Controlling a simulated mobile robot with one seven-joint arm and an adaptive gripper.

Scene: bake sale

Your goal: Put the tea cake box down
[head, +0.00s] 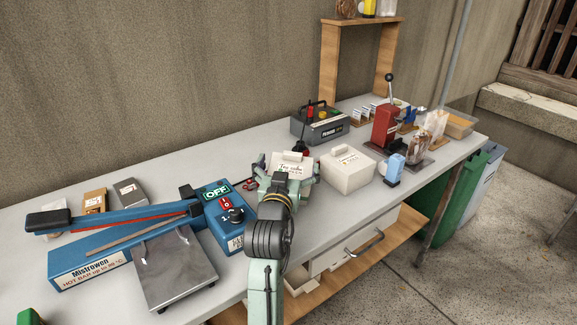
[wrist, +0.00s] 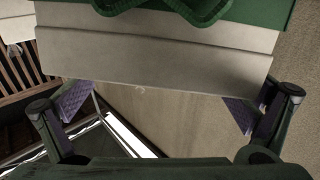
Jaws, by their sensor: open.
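The tea cake box (head: 291,163) is a white carton with a handle top and a handwritten label. In the head view it stands at the middle of the grey table, its lower part hidden behind my gripper (head: 286,184). My gripper is open, with a finger on each side of the box. In the wrist view a pale box face (wrist: 155,58) fills the upper middle, and the open fingers (wrist: 160,108) show at its lower left and lower right. I cannot tell whether the fingers touch it or whether its base rests fully on the table.
A second white carton (head: 347,170) stands close on the right, with a small blue bottle (head: 394,170) beyond it. A blue heat sealer (head: 100,262) and its control box (head: 226,215) are on the left. A grey-black machine (head: 319,126) and a red press (head: 384,124) stand behind.

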